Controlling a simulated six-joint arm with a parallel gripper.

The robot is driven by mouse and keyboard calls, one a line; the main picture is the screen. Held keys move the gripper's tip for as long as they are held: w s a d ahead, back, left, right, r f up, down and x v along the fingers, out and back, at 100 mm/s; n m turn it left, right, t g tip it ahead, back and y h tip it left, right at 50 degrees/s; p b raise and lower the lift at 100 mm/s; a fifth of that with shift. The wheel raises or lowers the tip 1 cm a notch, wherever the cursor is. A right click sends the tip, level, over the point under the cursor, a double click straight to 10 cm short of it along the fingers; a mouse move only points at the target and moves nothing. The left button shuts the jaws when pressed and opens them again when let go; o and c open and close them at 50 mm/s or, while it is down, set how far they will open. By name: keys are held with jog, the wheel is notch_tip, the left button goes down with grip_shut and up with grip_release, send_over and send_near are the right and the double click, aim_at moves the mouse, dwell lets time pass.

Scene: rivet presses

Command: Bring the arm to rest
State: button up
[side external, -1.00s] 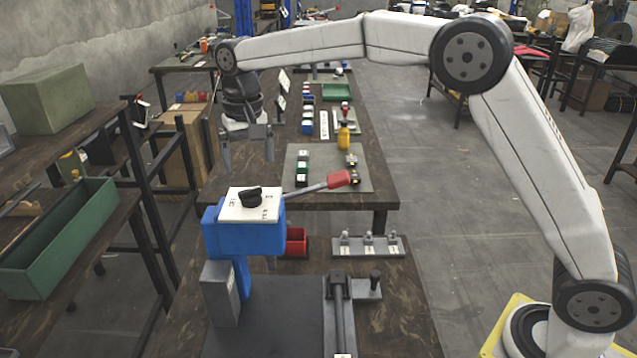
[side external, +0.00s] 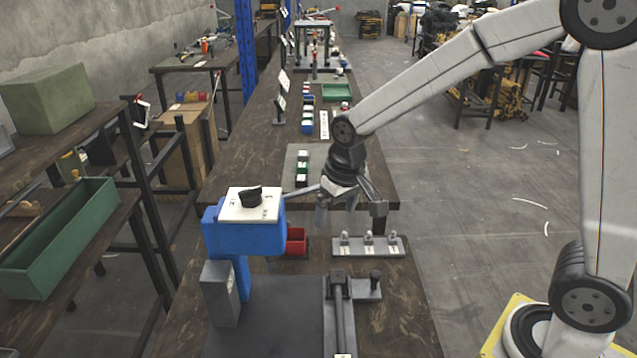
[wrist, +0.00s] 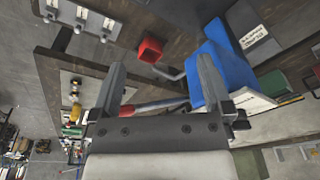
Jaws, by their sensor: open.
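My gripper (side external: 350,212) is open, with nothing visible between its fingers. In the side view it hangs to the right of the blue press (side external: 243,238) and above the bench, in front of the press's lever (side external: 303,190). The lever's red handle is hidden behind my gripper there. In the wrist view my gripper's fingers (wrist: 162,66) stand apart, with the blue press (wrist: 222,70) just beyond the right finger. The red handle (wrist: 150,106) shows between the fingers; I cannot tell how close it is to them.
A small red bin (side external: 297,241) stands beside the press. A grey rack with several pegs (side external: 368,251) lies to its right. A grey mat (side external: 292,163) with small parts is on the farther bench.

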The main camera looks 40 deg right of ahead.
jog(key=s+d+f, duration=0.1)
jog(key=s+f, duration=0.1)
jog(key=s, duration=0.4)
jog(key=s+d+f+n, duration=0.1)
jog(key=s+d+f, duration=0.1)
jog(key=s, duration=0.3)
jog(key=shift+s+f+t, duration=0.35)
jog(key=shift+f+t, duration=0.05)
jog(key=shift+f, duration=0.15)
